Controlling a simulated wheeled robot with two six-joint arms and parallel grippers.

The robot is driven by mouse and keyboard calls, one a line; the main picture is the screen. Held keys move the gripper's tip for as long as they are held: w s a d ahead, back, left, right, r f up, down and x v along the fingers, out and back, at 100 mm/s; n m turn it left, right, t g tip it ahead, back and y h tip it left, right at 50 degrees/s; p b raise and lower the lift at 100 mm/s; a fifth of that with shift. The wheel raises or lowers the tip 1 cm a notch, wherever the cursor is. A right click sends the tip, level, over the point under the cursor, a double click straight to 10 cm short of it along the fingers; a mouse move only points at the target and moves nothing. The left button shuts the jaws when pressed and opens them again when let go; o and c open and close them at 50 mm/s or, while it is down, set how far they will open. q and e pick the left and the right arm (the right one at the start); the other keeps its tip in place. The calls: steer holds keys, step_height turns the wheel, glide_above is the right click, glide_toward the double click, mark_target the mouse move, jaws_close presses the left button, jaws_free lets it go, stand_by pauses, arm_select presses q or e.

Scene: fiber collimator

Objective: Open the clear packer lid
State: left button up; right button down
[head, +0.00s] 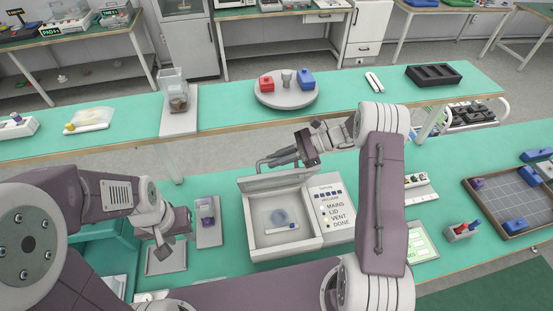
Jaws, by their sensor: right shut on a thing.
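The vacuum packer (321,243) stands on the near green table, with a white chamber and a control panel at its right. Its clear lid (277,181) is swung up at the back, so the chamber is uncovered. A pale round item and a small bar lie inside the chamber. My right gripper (277,160) is at the top edge of the raised lid, shut on the grey bar handle there. My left gripper (177,238) hangs left of the packer, apart from it; its finger gap is not clear.
A grey tray with a purple item (207,220) stands just left of the packer. A flat grey plate (166,260) lies below my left gripper. A round grey turntable (286,98) with red and blue parts is on the back table. A gridded tray (508,203) is at right.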

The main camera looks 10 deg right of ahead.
steer(key=c, duration=1.5)
jaws_free()
steer(key=shift+o, duration=0.2)
steer(key=b+v, duration=0.2)
steer(key=v, duration=0.5)
steer(key=shift+d+r, duration=0.15)
steer(key=shift+d, duration=0.1)
